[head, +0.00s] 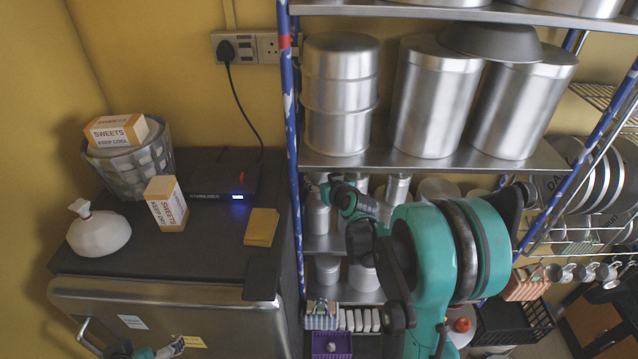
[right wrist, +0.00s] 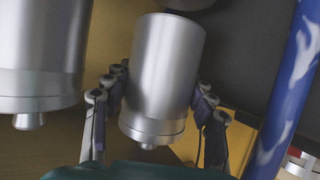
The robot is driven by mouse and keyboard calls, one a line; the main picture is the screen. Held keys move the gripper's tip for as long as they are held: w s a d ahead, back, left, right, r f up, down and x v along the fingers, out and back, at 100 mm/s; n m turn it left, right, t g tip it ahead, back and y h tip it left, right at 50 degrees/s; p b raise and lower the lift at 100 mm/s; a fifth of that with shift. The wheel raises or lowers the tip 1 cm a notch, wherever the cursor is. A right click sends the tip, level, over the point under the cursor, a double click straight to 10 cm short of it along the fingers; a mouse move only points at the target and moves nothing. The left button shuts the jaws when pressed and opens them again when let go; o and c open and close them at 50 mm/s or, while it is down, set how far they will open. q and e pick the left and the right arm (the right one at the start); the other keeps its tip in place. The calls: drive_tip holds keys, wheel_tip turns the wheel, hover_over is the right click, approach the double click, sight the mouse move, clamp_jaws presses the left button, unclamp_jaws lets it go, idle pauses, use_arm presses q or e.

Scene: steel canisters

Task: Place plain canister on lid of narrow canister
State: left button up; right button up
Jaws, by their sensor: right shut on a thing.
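My right gripper (head: 336,195) reaches in at the left end of the shelf below the large canisters. In the right wrist view its fingers (right wrist: 161,86) are shut on the sides of a small steel canister (right wrist: 166,65) with a knobbed lid, seen upside down. A wider knobbed canister (right wrist: 38,45) is to its left, apart from it. Small steel canisters, one of them narrow (head: 398,188), stand partly hidden behind my right arm; I cannot tell which is the task's narrow canister. My left gripper (head: 172,347) shows only partly at the bottom edge.
Large steel canisters (head: 436,95) fill the shelf above, limiting headroom. A blue rack post (head: 292,130) stands close to my right gripper, also in the right wrist view (right wrist: 292,95). At left, a fridge top (head: 130,265) bears a basket (head: 130,165), sweets boxes and a stabiliser.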

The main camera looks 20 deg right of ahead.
drive_tip(key=shift+w, duration=0.85)
wheel_tip(320, 180, down, 3)
drive_tip(key=shift+s+r, duration=0.1)
drive_tip(key=shift+s, duration=0.05)
drive_tip(key=shift+f, duration=0.4)
